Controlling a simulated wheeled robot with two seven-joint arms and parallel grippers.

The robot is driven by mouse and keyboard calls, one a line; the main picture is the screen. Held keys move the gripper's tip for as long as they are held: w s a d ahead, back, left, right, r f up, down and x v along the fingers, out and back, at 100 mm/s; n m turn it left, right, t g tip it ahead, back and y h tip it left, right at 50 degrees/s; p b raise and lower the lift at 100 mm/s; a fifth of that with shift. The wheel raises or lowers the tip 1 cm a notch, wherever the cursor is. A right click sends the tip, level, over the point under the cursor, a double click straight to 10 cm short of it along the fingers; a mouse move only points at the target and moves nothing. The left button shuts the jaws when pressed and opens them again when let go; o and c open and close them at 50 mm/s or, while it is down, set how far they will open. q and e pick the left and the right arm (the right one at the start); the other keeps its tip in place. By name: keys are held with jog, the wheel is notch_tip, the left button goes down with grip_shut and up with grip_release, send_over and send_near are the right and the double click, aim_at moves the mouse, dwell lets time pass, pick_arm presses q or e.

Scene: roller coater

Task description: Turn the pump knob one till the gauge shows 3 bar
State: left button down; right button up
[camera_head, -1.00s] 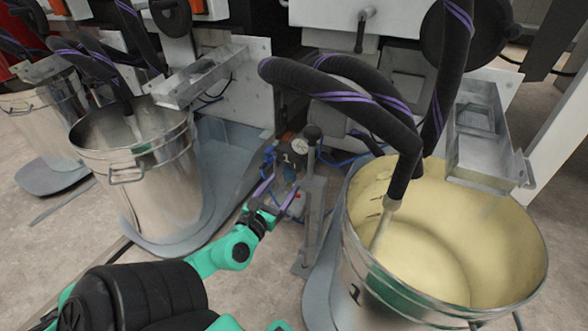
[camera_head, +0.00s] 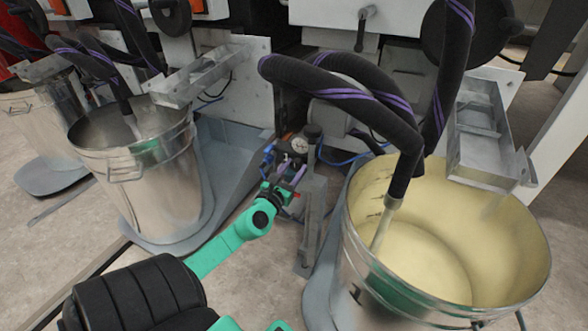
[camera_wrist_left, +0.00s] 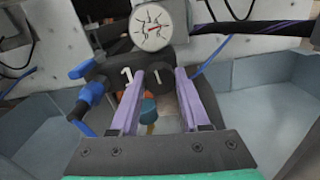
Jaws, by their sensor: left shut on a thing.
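The pump's round white pressure gauge (camera_head: 300,145) sits on top of a black block marked 1, and it shows larger in the left wrist view (camera_wrist_left: 152,25). The needle reading is too small to tell. Below the gauge, the dark pump knob (camera_wrist_left: 159,76) lies between the purple fingers of my left gripper (camera_wrist_left: 159,74). The left gripper (camera_head: 291,172) is shut on the knob, and its fingers hide the knob's sides. In the head view the arm and fingers mostly cover the knob. My right gripper is not in view.
A steel bucket of cream-coloured fluid (camera_head: 435,255) stands right of the pump, with thick black hoses (camera_head: 345,85) above. Another steel bucket (camera_head: 150,185) stands to the left. A grey metal post (camera_head: 312,225) is close beside my gripper.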

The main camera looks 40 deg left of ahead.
pick_arm(q)
jog(key=shift+f+n, duration=0.1)
jog(key=shift+n, duration=0.3)
jog(key=n+b, duration=0.1)
jog(key=n, duration=0.1)
jog(key=shift+n+b, duration=0.3)
jog(key=n, duration=0.4)
jog(key=shift+n+b, duration=0.3)
jog(key=shift+b, duration=0.1)
jog(key=n, duration=0.3)
jog(key=shift+n, duration=0.3)
jog(key=n+p, duration=0.1)
jog(key=n, duration=0.2)
jog(key=shift+a, duration=0.1)
jog(key=shift+n+p, duration=0.35)
jog(key=shift+n, duration=0.45)
jog(key=shift+c, duration=1.9)
grip_release()
